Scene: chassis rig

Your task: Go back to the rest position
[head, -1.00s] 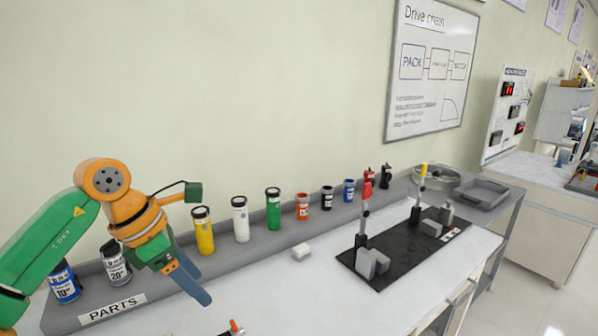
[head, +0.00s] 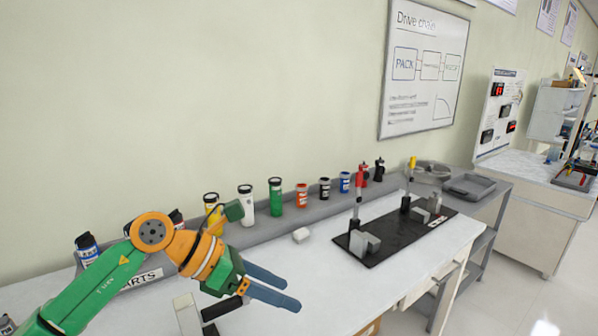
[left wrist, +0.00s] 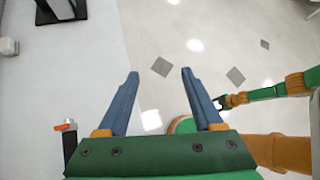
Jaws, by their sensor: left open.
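My left gripper (head: 291,287) is open and empty. It is held above the near side of the white bench top (head: 330,265), with its two blue fingers pointing right. In the left wrist view the fingers (left wrist: 160,73) are spread apart, with only floor and the bench edge behind them. A green and orange arm (left wrist: 290,85) shows at the right of that view. A small dark end there is too small to read. My right gripper does not show in the head view.
Several coloured bottles (head: 275,197) stand on the grey shelf behind the bench top. A white block (head: 301,235) lies in front of them. A black board with grey blocks (head: 390,240) is right of my gripper. A black piece (head: 221,308) lies just below the gripper.

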